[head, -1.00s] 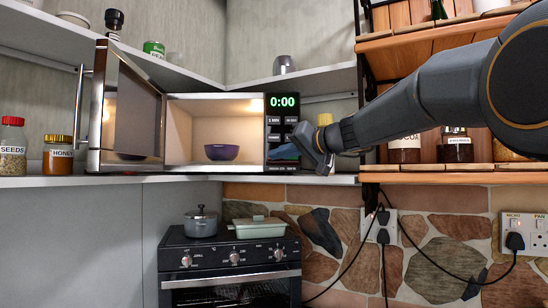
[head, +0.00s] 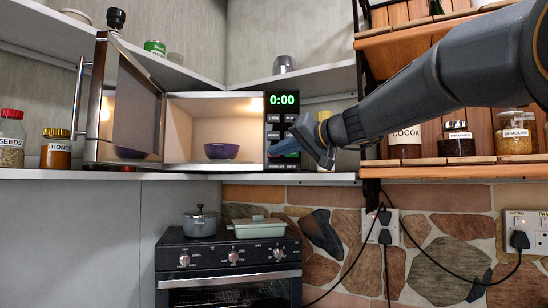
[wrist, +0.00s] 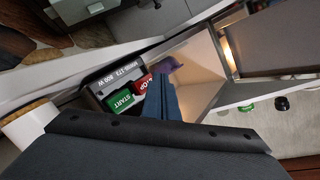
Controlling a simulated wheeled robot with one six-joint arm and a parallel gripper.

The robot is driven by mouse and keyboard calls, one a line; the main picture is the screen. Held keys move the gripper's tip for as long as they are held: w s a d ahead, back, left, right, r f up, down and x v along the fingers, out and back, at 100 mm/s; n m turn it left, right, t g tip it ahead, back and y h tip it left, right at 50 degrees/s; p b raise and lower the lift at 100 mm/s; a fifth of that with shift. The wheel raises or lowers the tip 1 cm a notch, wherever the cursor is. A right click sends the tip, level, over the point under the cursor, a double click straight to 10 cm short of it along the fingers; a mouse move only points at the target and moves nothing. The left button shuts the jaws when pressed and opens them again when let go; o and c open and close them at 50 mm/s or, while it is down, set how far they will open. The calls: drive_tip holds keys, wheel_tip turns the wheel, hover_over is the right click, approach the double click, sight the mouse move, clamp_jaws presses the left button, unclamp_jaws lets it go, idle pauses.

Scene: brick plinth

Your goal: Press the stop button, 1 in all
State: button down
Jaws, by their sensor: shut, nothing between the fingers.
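The microwave (head: 131,165) stands on the shelf with its door (head: 135,100) wide open to the left, its inside lit and its display (head: 283,100) reading 0:00. Its control panel is at the right. In the wrist view the red stop button (wrist: 140,83) shows beside the green START button (wrist: 121,101); a blue finger covers part of the stop button's lettering. My gripper (head: 273,149) is shut and empty, its tips at the lower part of the panel. I cannot tell whether the tips touch the button.
A purple bowl (head: 221,151) stands inside the microwave. The wooden rack (head: 430,171) with jars is close at the right, below my arm. A honey jar (head: 56,150) and a seeds jar (head: 11,140) stand left of the door. An oven (head: 228,262) with pots is below.

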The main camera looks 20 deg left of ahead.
drive_tip(key=s+b, duration=0.1)
drive_tip(key=s+d+b, duration=0.1)
drive_tip(key=s+b, duration=0.1)
drive_tip(key=shift+s+d+f, duration=0.1)
drive_tip(key=shift+s+d, duration=0.25)
drive_tip(key=shift+d, duration=0.1)
idle(0.7)
